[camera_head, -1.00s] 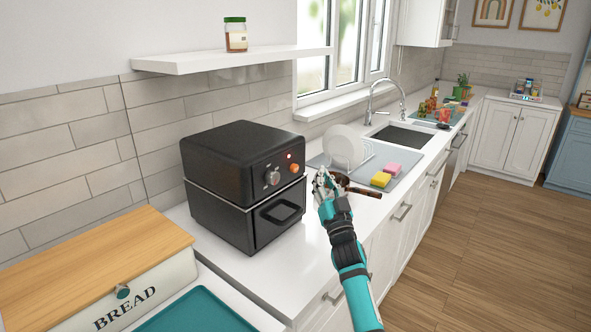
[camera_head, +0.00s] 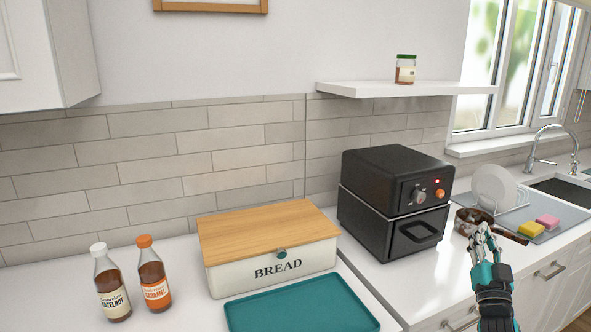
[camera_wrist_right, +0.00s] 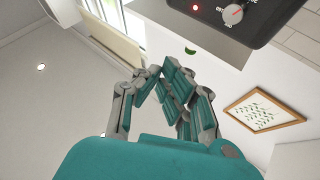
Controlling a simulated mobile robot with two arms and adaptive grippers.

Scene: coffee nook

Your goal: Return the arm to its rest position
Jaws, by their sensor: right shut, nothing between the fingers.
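My right arm comes in from the lower right in the head view. Its gripper (camera_head: 483,238) is in front of the counter, to the right of the black air fryer (camera_head: 393,205). In the right wrist view the fingers of the right gripper (camera_wrist_right: 166,85) meet at their tips, shut with nothing between them. That view looks up towards the ceiling and the underside of the shelf. A small brown pan (camera_head: 474,222) lies behind the gripper in the head view, partly hidden by it. My left gripper does not show in either view.
A bread box (camera_head: 270,270) and a teal tray (camera_head: 303,306) stand left of the air fryer. Two syrup bottles (camera_head: 112,285) (camera_head: 153,275) stand farther left. A dish rack with plates (camera_head: 494,187), sponges (camera_head: 530,228) and the sink (camera_head: 566,190) are at the right.

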